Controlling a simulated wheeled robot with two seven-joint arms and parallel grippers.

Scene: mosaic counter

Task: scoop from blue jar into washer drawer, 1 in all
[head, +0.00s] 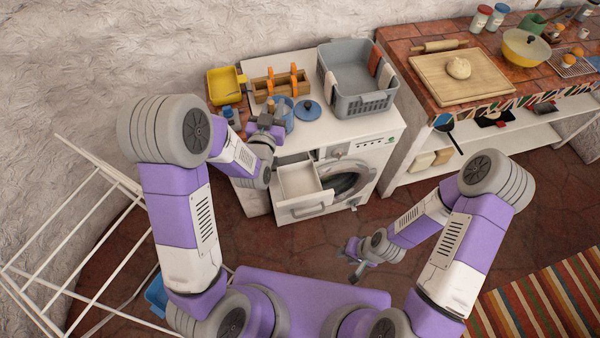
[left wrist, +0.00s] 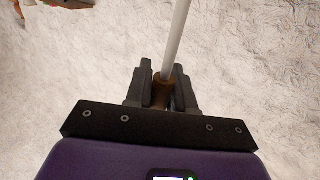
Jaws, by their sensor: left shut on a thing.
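My left gripper (head: 266,124) is beside the blue jar (head: 286,113) on top of the washer. In the left wrist view its fingers (left wrist: 162,92) are shut on the brown handle of the scoop (left wrist: 177,40), whose pale rod runs up out of the picture. The scoop's bowl is out of that view, and I cannot make it out in the head view. The washer drawer (head: 324,198) is pulled out at the washer's front left, below and right of my left gripper. My right gripper (head: 351,262) is open and empty, low in front of the washer.
A blue lid (head: 308,110) lies right of the jar. The washer's round door (head: 346,184) is right of the drawer. A drying rack (head: 75,235) stands left.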

